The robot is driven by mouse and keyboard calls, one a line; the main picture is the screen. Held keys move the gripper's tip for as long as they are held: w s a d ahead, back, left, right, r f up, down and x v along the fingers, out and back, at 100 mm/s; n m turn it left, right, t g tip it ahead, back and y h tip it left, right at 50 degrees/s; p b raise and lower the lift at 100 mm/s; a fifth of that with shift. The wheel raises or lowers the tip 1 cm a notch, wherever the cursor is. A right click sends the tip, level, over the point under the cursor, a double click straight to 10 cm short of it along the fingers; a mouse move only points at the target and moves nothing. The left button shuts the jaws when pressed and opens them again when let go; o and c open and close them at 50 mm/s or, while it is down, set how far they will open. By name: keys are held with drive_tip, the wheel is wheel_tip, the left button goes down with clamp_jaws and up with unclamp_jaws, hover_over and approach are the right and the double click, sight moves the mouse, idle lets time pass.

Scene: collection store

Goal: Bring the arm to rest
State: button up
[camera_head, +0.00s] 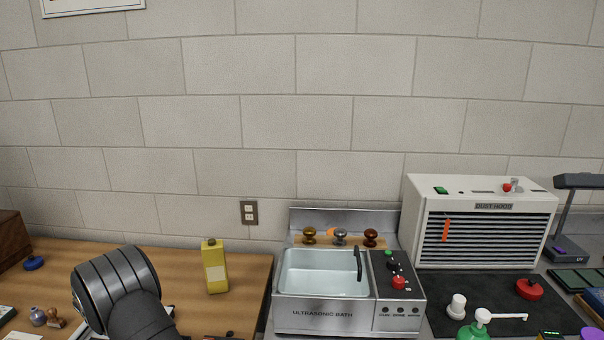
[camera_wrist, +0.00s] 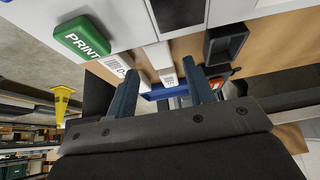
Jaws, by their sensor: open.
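My gripper (camera_wrist: 162,66) shows in the wrist view, with its two dark blue-grey fingers apart. White label strips (camera_wrist: 165,77) and a blue part (camera_wrist: 165,92) show between and beyond the fingers; I cannot tell how far off they are, and nothing appears clamped. In the head view a dark, rounded link of my arm (camera_head: 115,290) stands over the wooden bench at lower left. The gripper itself is out of that view.
The wrist view shows a green PRINT button (camera_wrist: 83,38), a black tray (camera_wrist: 223,43) and a yellow cone (camera_wrist: 62,101). The head view shows a yellow bottle (camera_head: 215,268), an ultrasonic bath (camera_head: 325,312), a dust hood (camera_head: 485,235) and a green-and-white pump bottle (camera_head: 482,318). Open space lies above the bench.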

drive_tip(key=x, duration=0.3)
drive_tip(key=shift+d+f, duration=0.2)
drive_tip(key=shift+f, duration=0.1)
wheel_tip(320, 180, up, 4)
drive_tip(key=shift+r, duration=0.2)
drive_tip(key=w+d+r, duration=0.3)
drive_tip(key=d+r, duration=0.4)
drive_tip(key=d, duration=0.4)
wheel_tip(320, 180, up, 25)
drive_tip(key=w+d+f, duration=0.1)
drive_tip(key=w+d, duration=0.7)
drive_tip(key=d, duration=0.2)
drive_tip(key=shift+w, duration=0.15)
